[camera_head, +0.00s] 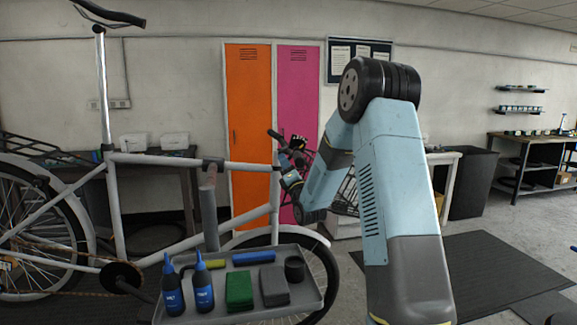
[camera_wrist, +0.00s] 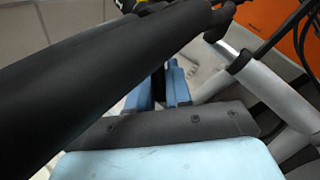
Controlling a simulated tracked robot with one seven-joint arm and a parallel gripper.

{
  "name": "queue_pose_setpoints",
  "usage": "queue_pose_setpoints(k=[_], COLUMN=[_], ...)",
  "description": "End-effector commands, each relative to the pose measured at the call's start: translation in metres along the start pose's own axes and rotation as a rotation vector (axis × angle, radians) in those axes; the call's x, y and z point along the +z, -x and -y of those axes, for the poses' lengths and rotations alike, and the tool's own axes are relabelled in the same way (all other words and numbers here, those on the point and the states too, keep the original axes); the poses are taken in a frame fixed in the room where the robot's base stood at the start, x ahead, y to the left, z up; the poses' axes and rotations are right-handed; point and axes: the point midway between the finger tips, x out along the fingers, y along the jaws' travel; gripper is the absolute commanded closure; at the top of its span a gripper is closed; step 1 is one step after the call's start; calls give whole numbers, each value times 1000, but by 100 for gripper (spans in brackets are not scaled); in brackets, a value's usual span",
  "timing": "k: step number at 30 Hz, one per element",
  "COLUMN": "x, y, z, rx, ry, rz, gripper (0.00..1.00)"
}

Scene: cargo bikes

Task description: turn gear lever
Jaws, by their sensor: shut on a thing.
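My gripper (camera_head: 291,178) is at the handlebar (camera_head: 283,143) of the white bike in the head view. In the wrist view, the two blue fingers of my gripper (camera_wrist: 163,88) are shut on a small dark piece, seemingly the gear lever (camera_wrist: 158,84). The lever is mostly hidden between the fingers and behind the thick black handlebar grip (camera_wrist: 105,75), which crosses the left of the view. The lever's angle cannot be told. In the head view the lever is too small and covered to make out.
The bike's white frame (camera_head: 150,160) stands clamped at the left. A grey tray (camera_head: 310,306) with bottles, cloths and small tools sits in front of it. Orange (camera_head: 248,100) and pink (camera_head: 298,80) lockers stand behind. Dark cables (camera_wrist: 270,40) run near the gripper.

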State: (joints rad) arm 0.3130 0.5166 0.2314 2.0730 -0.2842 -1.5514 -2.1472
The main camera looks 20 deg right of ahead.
Motion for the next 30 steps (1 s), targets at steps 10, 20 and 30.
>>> queue_pose_setpoints(k=[10,20,30], x=[2,2,0], y=[1,1,3], z=[2,1,0], rx=[-8,-7,-5], ry=[-15,-14,-15], rz=[14,12,10], gripper=[100,63,60])
